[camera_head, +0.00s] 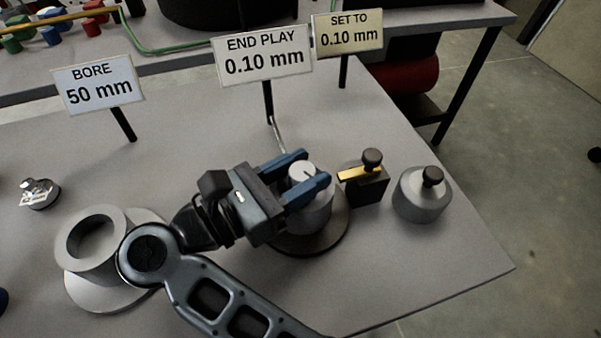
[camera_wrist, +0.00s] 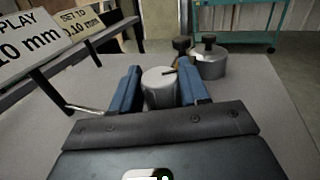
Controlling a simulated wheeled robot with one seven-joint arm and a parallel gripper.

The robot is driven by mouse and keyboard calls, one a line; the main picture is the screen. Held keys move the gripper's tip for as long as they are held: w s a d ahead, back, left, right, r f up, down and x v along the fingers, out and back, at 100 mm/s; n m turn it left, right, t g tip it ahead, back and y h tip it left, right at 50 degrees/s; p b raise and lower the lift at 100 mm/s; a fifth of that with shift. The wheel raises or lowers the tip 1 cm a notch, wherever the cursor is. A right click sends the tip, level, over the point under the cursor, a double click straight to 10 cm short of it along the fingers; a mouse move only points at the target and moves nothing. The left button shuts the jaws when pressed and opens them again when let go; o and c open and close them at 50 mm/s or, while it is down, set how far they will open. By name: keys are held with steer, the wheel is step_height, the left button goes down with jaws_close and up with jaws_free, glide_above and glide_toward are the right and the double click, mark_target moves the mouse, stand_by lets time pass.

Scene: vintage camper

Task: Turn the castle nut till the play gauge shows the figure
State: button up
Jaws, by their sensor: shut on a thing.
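The castle nut (camera_head: 301,172) is a light grey round piece with a dark mark on top, on a grey cylinder (camera_head: 313,217) over a dark round base (camera_head: 335,240). My gripper (camera_head: 308,170) has its blue fingers on both sides of the nut and is shut on it. The nut also shows between the fingers in the wrist view (camera_wrist: 159,84). The play gauge sign (camera_head: 264,57) reads END PLAY 0.10 mm. The set sign (camera_head: 348,34) reads SET TO 0.10 mm, the same figure. The fingers hide part of the nut's sides.
A black block with a brass strip and dark knob (camera_head: 371,184) stands close right of the nut. A grey knobbed cylinder (camera_head: 420,203) is beyond it, near the table's right edge. A hollow grey ring (camera_head: 95,240) and a BORE 50 mm sign (camera_head: 98,85) are at left.

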steer(key=o, duration=1)
steer(key=shift+c, duration=0.2)
steer(key=shift+b+v, duration=1.05)
steer(key=shift+v, duration=2.8)
